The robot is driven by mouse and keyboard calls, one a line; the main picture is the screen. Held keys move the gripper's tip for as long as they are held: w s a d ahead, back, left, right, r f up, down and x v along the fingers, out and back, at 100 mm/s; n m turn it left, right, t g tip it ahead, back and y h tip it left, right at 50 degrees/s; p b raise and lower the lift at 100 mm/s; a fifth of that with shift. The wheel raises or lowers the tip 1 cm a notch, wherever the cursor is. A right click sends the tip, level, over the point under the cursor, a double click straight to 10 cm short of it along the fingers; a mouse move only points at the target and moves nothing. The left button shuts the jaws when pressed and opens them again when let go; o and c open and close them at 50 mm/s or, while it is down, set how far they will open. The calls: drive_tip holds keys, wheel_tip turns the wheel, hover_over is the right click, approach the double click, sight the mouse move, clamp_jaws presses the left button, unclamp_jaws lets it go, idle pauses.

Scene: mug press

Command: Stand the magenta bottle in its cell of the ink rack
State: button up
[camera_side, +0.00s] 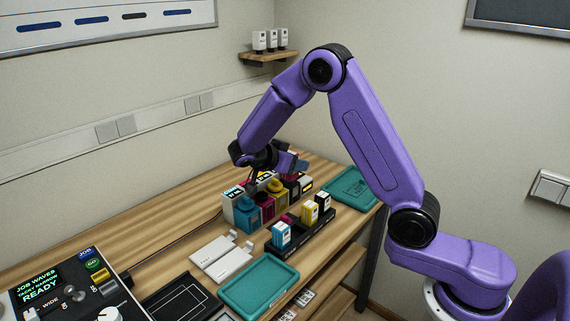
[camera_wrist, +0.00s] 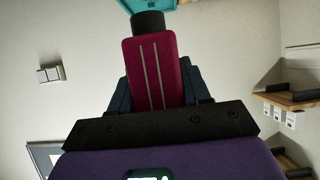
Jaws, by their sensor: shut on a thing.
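The magenta bottle (camera_wrist: 152,75) is in the wrist view, with two pale stripes and a dark cap pointing up the picture. My gripper (camera_wrist: 158,88) is shut on it, one finger on each side. In the side view my gripper (camera_side: 272,165) is above the row of coloured tanks, and the held bottle cannot be made out clearly there. The black ink rack (camera_side: 304,240) stands in front of the tanks. It holds a cyan bottle (camera_side: 281,235), a yellow bottle (camera_side: 309,213) and a black-topped bottle (camera_side: 323,201). Its cell between cyan and yellow is partly hidden.
The tanks, including a cyan one (camera_side: 245,217), stand close behind the rack. Teal trays lie at the front (camera_side: 258,288) and far right (camera_side: 349,188). White slabs (camera_side: 221,258) lie left of the rack. A control panel (camera_side: 65,287) occupies the front left.

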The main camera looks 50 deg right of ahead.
drive_tip(key=shift+s+a+r, duration=0.1)
drive_tip(key=shift+s+r, duration=0.15)
drive_tip(key=n+t, duration=0.1)
drive_tip(key=w+r+n+t, duration=0.1)
drive_tip(key=n+t, duration=0.1)
drive_tip(key=shift+w+a+r+n+t+y, duration=0.25)
drive_tip(key=shift+w+n+t+y, duration=0.05)
drive_tip(key=shift+t, duration=0.1)
drive_tip(key=shift+w+a+r+n+t+y, duration=0.15)
drive_tip(key=shift+a+r+n+t+y, duration=0.2)
drive_tip(key=shift+n+t, duration=0.45)
drive_tip(key=shift+a+r+n+t+y, duration=0.3)
drive_tip(key=shift+a+n+t+y, duration=0.2)
drive_tip(key=shift+n+t, duration=0.45)
drive_tip(key=s+a+n+t+y, duration=0.4)
drive_tip(key=s+n+y, duration=0.1)
drive_tip(key=n+y, duration=0.1)
drive_tip(key=shift+s+a+r+n, duration=0.4)
drive_tip(key=shift+n, duration=0.35)
